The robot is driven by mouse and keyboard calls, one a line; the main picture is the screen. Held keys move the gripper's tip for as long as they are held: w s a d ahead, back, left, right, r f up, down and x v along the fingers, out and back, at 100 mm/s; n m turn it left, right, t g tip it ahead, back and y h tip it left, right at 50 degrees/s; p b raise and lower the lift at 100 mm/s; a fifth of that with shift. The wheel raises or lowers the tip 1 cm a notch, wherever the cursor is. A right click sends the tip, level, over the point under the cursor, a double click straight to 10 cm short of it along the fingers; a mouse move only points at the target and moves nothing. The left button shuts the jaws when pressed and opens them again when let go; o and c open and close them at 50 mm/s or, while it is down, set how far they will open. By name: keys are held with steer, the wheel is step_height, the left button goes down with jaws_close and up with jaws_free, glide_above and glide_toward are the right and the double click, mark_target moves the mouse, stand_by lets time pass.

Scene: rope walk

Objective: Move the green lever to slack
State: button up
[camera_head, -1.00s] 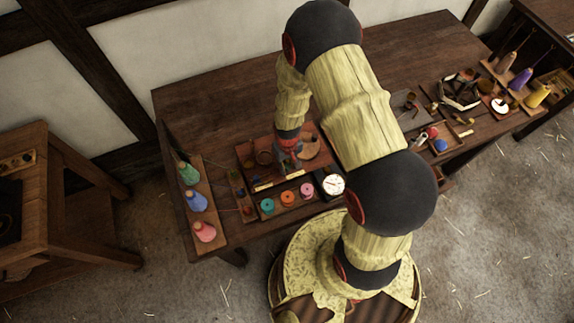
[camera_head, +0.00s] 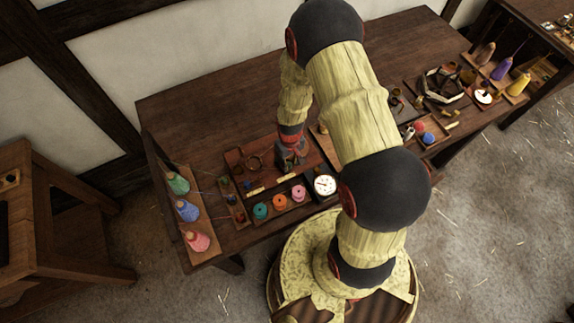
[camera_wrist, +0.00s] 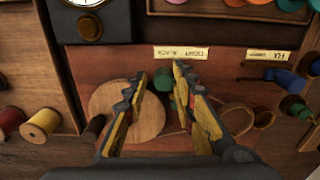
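A green knob (camera_wrist: 166,80), which looks like the green lever's end, shows between my fingers in the wrist view. It is above a reddish wooden panel (camera_wrist: 215,75). A cream label (camera_wrist: 181,53) with two upside-down words lies just past it; I cannot read it surely. My gripper (camera_wrist: 160,72) is open, its fingers on either side of the green knob with gaps. I cannot tell contact or height. In the head view my gripper (camera_head: 290,155) hides the green knob over the panel.
A round wooden disc (camera_wrist: 118,118) lies under the left finger, a brown ring (camera_wrist: 238,118) right of the fingers. Blue and green pegs (camera_wrist: 290,90) stand farther right. A dial (camera_head: 325,185) and a tray of coloured spools (camera_head: 279,203) sit at the table's front. Bare tabletop (camera_head: 215,110) lies behind.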

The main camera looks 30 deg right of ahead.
steer(key=shift+d, duration=0.1)
stand_by(0.3)
steer(key=shift+a, duration=0.25)
steer(key=shift+r, duration=0.15)
steer(key=shift+r+p, duration=2.35)
steer(key=shift+r, duration=1.05)
steer(key=shift+s, duration=0.1)
